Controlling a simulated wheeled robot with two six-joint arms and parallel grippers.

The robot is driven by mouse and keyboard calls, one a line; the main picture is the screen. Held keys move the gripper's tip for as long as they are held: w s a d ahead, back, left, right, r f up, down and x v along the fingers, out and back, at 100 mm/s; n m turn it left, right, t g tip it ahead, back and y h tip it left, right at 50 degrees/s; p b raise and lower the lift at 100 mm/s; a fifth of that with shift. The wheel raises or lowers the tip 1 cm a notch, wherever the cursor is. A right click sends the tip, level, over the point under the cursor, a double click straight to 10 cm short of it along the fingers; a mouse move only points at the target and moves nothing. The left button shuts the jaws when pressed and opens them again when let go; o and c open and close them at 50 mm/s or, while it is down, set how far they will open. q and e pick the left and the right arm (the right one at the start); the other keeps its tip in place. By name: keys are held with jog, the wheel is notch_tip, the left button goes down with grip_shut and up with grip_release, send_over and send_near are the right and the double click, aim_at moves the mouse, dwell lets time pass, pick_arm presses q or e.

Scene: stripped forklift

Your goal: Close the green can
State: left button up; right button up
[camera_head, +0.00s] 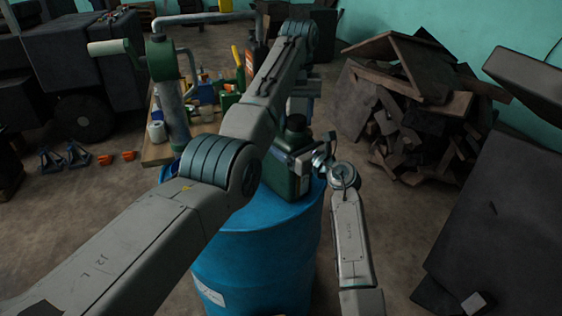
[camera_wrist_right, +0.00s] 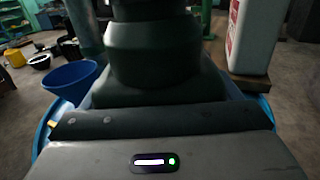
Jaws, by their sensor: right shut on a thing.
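The dark green can (camera_head: 283,182) stands upright on top of a blue barrel (camera_head: 262,262). A dark round cap-like piece (camera_head: 296,123) shows at its top; I cannot tell whether it is screwed down. In the right wrist view the can's shoulder and neck (camera_wrist_right: 150,60) fill the middle, very close. My right gripper (camera_head: 304,160) reaches in from the right and is shut on the can's side. My left arm crosses in front of the can and bends above it. Its wrist end (camera_head: 303,92) is near the cap, but its fingers are not clear.
A low wooden bench (camera_head: 156,152) behind the barrel holds several bottles and tools. A pile of broken wood (camera_head: 430,110) stands at the right.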

pick_arm(q)
jog(key=shift+c, duration=0.7)
pick_arm(e)
jog(key=shift+f, duration=0.1)
pick_arm(q)
jog(key=o, duration=1.2)
jog(key=shift+c, duration=0.2)
jog(key=shift+r, duration=3.75)
pick_arm(e)
jog(key=o, duration=1.8)
jog(key=shift+c, duration=0.2)
